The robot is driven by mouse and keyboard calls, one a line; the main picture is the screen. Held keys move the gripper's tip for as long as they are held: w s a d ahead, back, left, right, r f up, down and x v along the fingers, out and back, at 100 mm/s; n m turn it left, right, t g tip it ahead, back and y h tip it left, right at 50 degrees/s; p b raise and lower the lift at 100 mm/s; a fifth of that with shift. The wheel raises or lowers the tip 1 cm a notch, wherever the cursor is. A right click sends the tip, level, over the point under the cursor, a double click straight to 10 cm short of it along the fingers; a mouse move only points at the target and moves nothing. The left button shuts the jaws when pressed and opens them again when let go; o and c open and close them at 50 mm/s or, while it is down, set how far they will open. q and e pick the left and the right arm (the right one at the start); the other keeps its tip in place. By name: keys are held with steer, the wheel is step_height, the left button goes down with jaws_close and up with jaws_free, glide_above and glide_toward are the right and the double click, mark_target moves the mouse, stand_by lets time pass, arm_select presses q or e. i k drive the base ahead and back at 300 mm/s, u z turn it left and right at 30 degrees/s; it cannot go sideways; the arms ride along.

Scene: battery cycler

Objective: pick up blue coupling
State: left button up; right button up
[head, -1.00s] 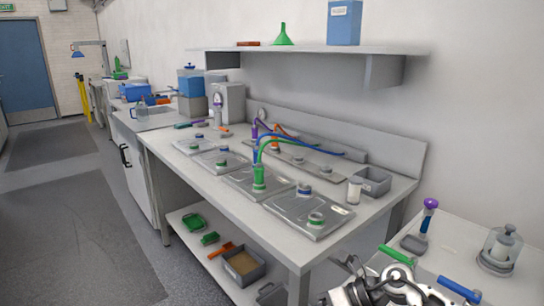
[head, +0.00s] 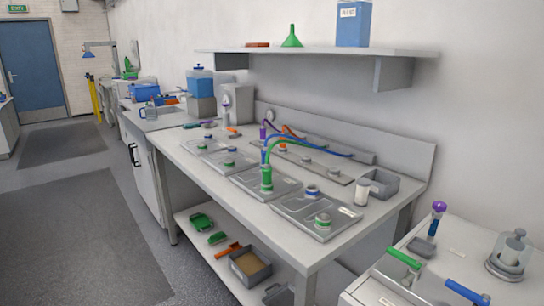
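A green coupling (head: 266,178) stands upright on a plate. A blue-ringed port (head: 312,191) is on the front right plate. Neither gripper is in view.
The main bench (head: 345,222) carries several metal plates, a grey bin (head: 372,186) and a white jar (head: 361,192). The side table also holds a purple-topped tool (head: 437,217) and a glass jar (head: 509,254). A shelf (head: 320,50) hangs above. The floor at left is clear.

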mark_target(264, 151)
steer(key=u, duration=1.55)
steer(key=i, duration=4.95)
steer(key=z, duration=4.9)
